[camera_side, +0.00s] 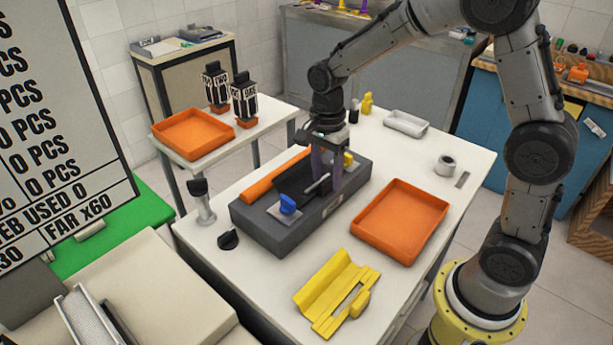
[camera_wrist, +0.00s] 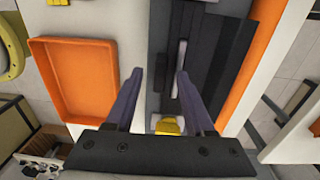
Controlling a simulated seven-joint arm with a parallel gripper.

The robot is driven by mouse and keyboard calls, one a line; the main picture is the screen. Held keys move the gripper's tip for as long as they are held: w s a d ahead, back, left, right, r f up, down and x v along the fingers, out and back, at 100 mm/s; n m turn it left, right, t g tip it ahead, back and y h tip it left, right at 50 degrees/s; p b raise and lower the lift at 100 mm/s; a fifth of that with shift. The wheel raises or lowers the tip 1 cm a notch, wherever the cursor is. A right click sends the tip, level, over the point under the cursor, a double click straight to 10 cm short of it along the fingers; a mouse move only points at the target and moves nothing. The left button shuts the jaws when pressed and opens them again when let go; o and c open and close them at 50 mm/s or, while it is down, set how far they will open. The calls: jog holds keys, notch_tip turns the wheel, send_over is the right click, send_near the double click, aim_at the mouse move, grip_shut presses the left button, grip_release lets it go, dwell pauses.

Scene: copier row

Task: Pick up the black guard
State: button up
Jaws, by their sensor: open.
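The black guard (camera_side: 293,180) is a dark angled panel on top of a dark grey machine box (camera_side: 262,224). A pale bar-like handle (camera_side: 318,184) shows at its right side. In the wrist view the black guard (camera_wrist: 213,50) runs lengthwise, with the pale handle (camera_wrist: 179,65) near the right finger. My gripper (camera_side: 327,179) points down over the box, with its purple fingers apart and nothing seen held between them. In the wrist view my gripper (camera_wrist: 161,73) has its fingertips near the handle; contact cannot be told. The fingers partly hide the box in the side view.
An orange tray (camera_side: 399,222) lies right of the box and an orange roller (camera_side: 274,176) lies along its back. A yellow part (camera_side: 337,292) lies in front. A blue knob (camera_side: 288,204) stands on the box. A tape roll (camera_side: 445,165) sits at the right.

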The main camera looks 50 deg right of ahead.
grip_shut()
jog(key=shift+r, duration=0.15)
dwell(0.4)
notch_tip(320, 180, up, 31)
dwell(0.8)
